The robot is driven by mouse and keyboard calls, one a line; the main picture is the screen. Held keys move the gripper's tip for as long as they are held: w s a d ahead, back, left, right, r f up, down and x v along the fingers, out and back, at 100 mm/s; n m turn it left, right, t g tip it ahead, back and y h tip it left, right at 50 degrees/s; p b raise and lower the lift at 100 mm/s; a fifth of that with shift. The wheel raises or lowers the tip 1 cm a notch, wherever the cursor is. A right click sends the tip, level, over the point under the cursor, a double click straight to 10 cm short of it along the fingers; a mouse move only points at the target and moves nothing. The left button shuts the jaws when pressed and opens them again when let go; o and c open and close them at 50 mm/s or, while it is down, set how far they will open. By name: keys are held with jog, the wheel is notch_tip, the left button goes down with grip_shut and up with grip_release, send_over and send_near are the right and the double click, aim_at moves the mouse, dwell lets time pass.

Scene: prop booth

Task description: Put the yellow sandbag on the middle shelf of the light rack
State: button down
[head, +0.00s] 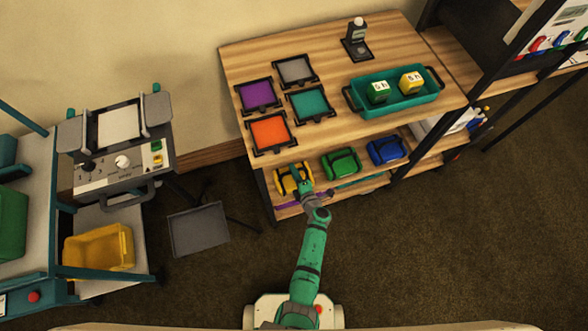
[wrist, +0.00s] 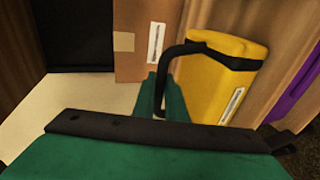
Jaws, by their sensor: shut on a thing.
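The yellow sandbag (head: 283,182) is at the left front of the shelf (head: 322,174) under the wooden tabletop, left of the green and blue bags. In the wrist view the yellow sandbag (wrist: 215,80) shows a black loop handle and a white label. My gripper (head: 299,182) reaches to the sandbag from the front. In the wrist view my gripper's teal fingers (wrist: 160,92) are shut on the black handle. Whether the bag rests on the shelf or is lifted cannot be told. I cannot tell which structure is the light rack.
A green bag (head: 341,163) and a blue bag (head: 387,150) sit to the right. The tabletop holds coloured framed panels and a teal tray (head: 398,97). A cardboard box (wrist: 142,38) stands behind the sandbag. A grey stool-like panel (head: 198,229) is left; open floor lies right.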

dwell(0.3)
jog(key=c, duration=2.2)
grip_release()
jog(key=shift+f, duration=0.15)
jog(key=o, duration=0.4)
jog(key=v, duration=1.2)
jog(key=s+a+r+m+t+h, duration=0.1)
jog(key=s+a+r+m+h, duration=0.1)
jog(key=s+r+m, duration=0.9)
jog(key=s+a+r+m+t+h, duration=0.1)
jog(key=s+a+r+m+h, duration=0.1)
jog(key=s+r+m, duration=0.9)
jog(key=s+r+h, duration=0.1)
jog(key=s+r, duration=0.3)
jog(key=r, duration=0.6)
jog(key=shift+s+a, duration=0.25)
jog(key=shift+s, duration=0.1)
jog(key=shift+r, duration=0.15)
